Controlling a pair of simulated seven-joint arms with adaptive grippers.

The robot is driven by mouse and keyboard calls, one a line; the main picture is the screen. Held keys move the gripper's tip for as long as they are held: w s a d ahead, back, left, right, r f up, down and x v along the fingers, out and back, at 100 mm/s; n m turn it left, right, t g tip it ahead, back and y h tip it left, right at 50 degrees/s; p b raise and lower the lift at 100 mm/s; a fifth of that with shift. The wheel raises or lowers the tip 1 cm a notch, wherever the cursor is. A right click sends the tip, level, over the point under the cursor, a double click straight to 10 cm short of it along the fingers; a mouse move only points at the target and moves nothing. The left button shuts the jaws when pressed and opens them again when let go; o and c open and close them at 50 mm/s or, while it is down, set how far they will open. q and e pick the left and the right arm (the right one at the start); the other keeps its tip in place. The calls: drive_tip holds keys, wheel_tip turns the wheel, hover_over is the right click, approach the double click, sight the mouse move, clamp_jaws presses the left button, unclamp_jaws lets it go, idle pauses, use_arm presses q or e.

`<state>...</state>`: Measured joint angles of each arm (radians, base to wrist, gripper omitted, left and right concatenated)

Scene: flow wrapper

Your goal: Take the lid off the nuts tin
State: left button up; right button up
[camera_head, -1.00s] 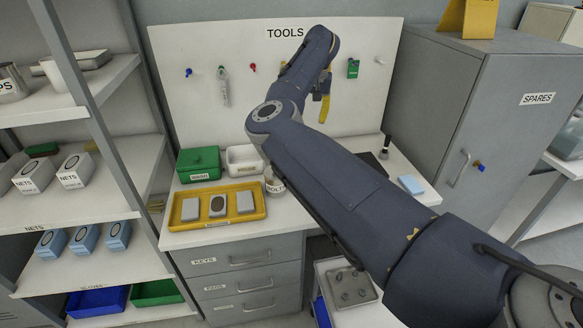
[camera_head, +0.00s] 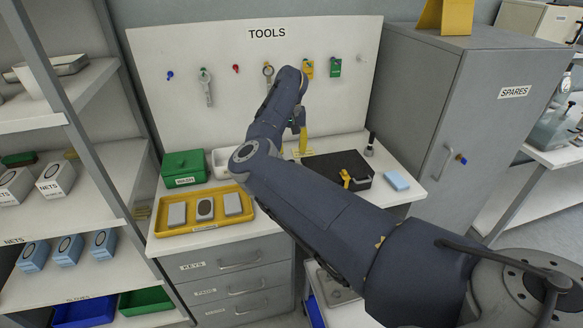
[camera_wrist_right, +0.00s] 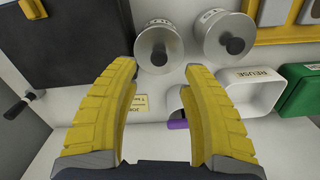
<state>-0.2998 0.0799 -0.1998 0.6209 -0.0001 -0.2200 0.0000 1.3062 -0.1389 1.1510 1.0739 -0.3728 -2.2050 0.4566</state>
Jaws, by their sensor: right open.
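Two round metal tins with black-knobbed lids stand side by side in the right wrist view, a left tin (camera_wrist_right: 158,48) and a right tin (camera_wrist_right: 224,38). Both lids are on. Their labels are cut off or too small to read, so I cannot tell which is the nuts tin. My right gripper (camera_wrist_right: 160,72) is open and empty, its yellow fingers spread just short of the left tin. In the head view the right gripper (camera_head: 301,148) is over the bench, and my arm hides the tins. My left gripper is not in view.
A green box (camera_head: 184,168), a white bin (camera_head: 222,160) and a yellow tray (camera_head: 205,226) holding several blocks stand left of my arm. A black case (camera_head: 338,167) and a blue block (camera_head: 397,181) lie to its right. A purple item (camera_wrist_right: 178,124) shows near the bin.

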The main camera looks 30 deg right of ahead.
drive_tip(key=shift+f, duration=3.05)
drive_tip(key=shift+c, duration=0.4)
clamp_jaws()
